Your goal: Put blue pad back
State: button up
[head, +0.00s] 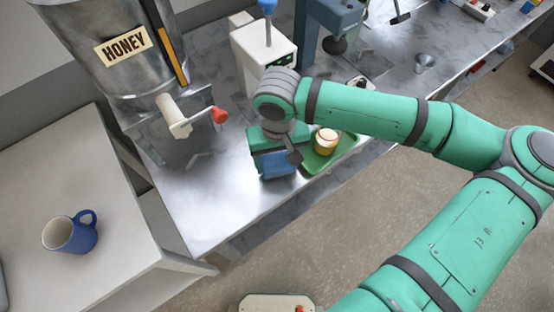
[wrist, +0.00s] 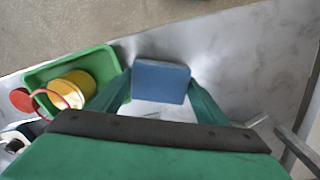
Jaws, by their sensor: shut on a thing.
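The blue pad (head: 277,163) is a flat blue block near the front edge of the metal counter. My gripper (head: 272,160) is shut on it, with the pad below the green gripper body. In the wrist view the blue pad (wrist: 161,81) sits between my two green fingers, and my gripper (wrist: 160,88) holds it from both sides. A small white patch shows just below the pad in the wrist view. I cannot tell whether the pad touches the counter.
A green tray (head: 339,156) with a yellow jar (head: 326,141) stands just right of my gripper. A honey tank (head: 115,50) with a red-handled tap (head: 219,115) is to the left. A blue mug (head: 72,233) stands on the white table. Bare counter (head: 200,200) lies left of the pad.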

jog(key=shift+s+d+f, duration=0.15)
jog(key=shift+f, duration=0.85)
jog(key=shift+a+f, duration=0.1)
jog(key=shift+a, duration=0.15)
jog(key=shift+d+f, duration=0.1)
jog(key=shift+f, duration=0.1)
jog(key=o, duration=0.9)
jog(key=shift+f, duration=0.15)
jog(key=shift+d, duration=0.1)
